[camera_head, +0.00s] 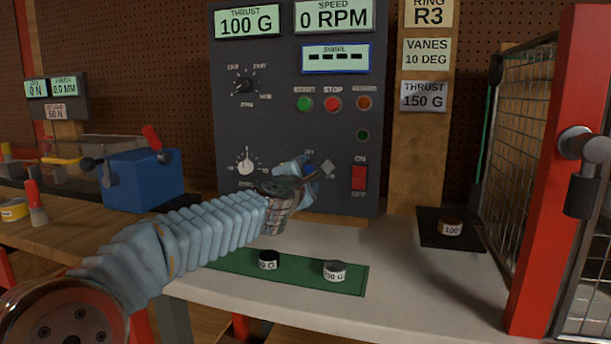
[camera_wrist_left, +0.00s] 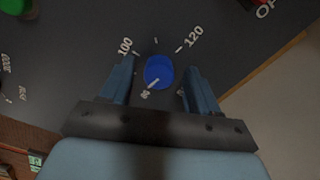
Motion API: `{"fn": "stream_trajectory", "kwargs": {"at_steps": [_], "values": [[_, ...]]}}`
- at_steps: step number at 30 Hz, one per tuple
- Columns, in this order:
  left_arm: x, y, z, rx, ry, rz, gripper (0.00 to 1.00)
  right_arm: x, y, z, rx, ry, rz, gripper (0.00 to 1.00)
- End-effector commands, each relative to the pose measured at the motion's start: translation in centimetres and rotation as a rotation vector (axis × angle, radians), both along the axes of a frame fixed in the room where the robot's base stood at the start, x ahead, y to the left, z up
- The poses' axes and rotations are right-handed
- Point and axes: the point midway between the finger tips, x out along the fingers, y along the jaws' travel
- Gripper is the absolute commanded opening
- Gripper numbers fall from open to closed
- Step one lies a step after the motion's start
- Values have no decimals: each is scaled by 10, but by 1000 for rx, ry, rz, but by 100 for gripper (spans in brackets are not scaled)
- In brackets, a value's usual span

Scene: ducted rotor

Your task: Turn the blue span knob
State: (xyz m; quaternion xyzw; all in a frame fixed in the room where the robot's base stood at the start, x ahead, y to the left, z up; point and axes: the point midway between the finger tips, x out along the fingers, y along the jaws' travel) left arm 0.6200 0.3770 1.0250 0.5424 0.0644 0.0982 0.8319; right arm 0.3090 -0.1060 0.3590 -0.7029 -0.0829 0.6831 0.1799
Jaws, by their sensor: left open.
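The blue span knob (camera_wrist_left: 158,72) shows in the left wrist view on the dark panel, with a white pointer line and a printed scale around it, including 100 and 120. My left gripper (camera_wrist_left: 158,84) is open, with one finger on each side of the knob and a visible gap to each. In the head view my left gripper (camera_head: 318,172) is in front of the lower right of the control panel (camera_head: 290,120). The gripper mostly hides the knob there; only a bit of blue shows. My right gripper is not in view.
A red ON/OFF switch (camera_head: 359,177) sits close to the right of the gripper. Weights stand on a green mat (camera_head: 225,262) below. A red-framed mesh cage (camera_head: 545,170) stands at the right.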

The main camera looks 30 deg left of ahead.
Motion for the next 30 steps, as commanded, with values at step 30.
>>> {"fn": "stream_trajectory", "kwargs": {"at_steps": [30], "values": [[-135, -32, 0, 0, 0, 1, 61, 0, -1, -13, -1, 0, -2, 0]]}}
